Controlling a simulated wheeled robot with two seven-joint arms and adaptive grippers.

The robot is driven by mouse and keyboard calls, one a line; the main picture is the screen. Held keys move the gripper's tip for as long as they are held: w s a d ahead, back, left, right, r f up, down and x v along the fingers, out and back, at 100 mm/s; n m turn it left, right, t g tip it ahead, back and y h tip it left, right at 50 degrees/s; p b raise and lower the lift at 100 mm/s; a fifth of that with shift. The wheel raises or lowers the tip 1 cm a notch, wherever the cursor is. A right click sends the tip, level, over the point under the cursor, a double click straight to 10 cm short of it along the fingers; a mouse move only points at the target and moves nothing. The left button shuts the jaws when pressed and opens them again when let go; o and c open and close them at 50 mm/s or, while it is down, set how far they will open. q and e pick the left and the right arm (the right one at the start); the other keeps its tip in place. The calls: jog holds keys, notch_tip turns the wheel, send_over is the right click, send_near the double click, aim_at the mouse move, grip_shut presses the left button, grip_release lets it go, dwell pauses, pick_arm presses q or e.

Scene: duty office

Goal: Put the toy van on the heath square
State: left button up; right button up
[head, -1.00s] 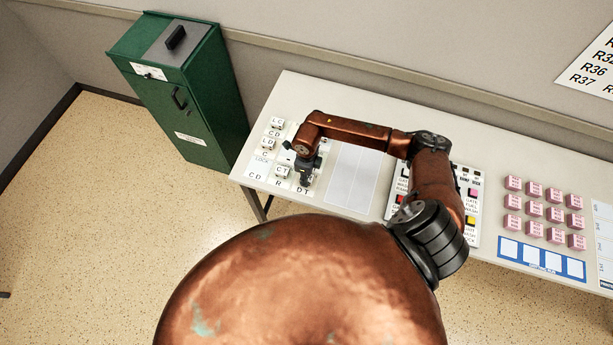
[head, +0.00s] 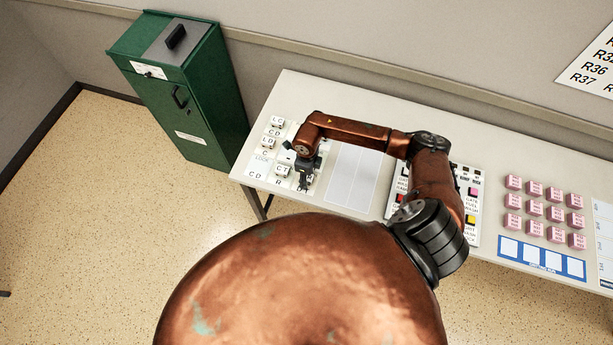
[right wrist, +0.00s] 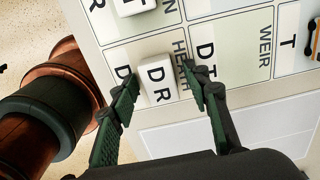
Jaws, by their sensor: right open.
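My left gripper is not in view.
A blank pale panel (head: 350,178) lies right of the board. Beyond it are a button panel (head: 473,219), partly behind my arm, and several pink blocks (head: 530,207). A WEIR square (right wrist: 246,48) adjoins. Other lettered blocks (head: 277,122) stand on the board. A green cabinet (head: 205,125) is at the left.

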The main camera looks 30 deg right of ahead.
jog(key=shift+r, duration=0.3)
notch_tip(320, 180, up, 12)
jog(key=b, duration=0.1)
jog(key=shift+f+b, duration=0.15)
jog(key=shift+b, duration=0.15)
